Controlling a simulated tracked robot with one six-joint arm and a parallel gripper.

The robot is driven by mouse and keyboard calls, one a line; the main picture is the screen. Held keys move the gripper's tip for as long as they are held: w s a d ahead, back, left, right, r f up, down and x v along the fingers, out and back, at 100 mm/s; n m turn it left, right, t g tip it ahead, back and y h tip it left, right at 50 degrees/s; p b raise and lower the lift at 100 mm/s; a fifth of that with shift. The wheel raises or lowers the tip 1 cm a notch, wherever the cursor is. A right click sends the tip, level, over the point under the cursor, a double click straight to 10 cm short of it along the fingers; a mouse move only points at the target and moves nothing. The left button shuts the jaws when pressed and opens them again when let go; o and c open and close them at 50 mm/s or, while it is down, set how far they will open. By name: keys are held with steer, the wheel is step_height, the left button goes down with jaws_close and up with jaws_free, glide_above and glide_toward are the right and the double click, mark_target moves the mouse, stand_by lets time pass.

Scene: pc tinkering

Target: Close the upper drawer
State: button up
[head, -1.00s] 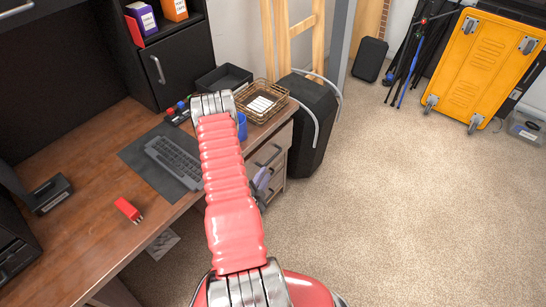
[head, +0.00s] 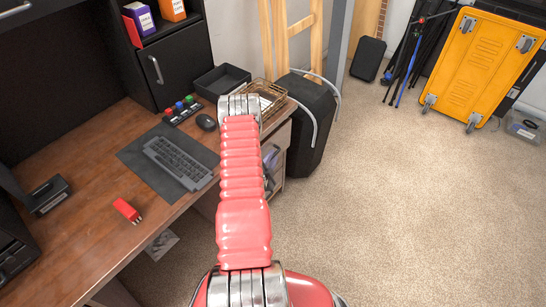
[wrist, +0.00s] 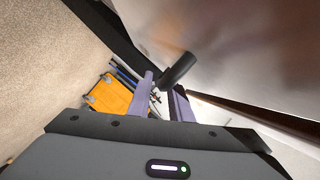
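The drawer unit (head: 282,138) under the right end of the desk is mostly hidden behind my red arm in the head view. I cannot tell there how far the upper drawer stands out. In the wrist view a pale, smooth surface (wrist: 225,45), seemingly a drawer front, fills the upper right. A dark bar-like handle (wrist: 180,68) sticks out from it. My gripper (wrist: 163,86) has its two purple fingers apart, with the handle's end just beyond the fingertips. Whether they touch is unclear. In the head view, only a bit of my gripper (head: 269,158) shows beside the arm.
A black bin-like object (head: 308,115) stands right of the drawers. The carpet (head: 400,210) to the right is clear.

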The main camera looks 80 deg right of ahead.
steer(key=shift+x, duration=0.8)
steer(key=shift+c, duration=0.4)
steer(key=shift+a, duration=0.1)
jaws_close()
steer(key=shift+f, duration=0.1)
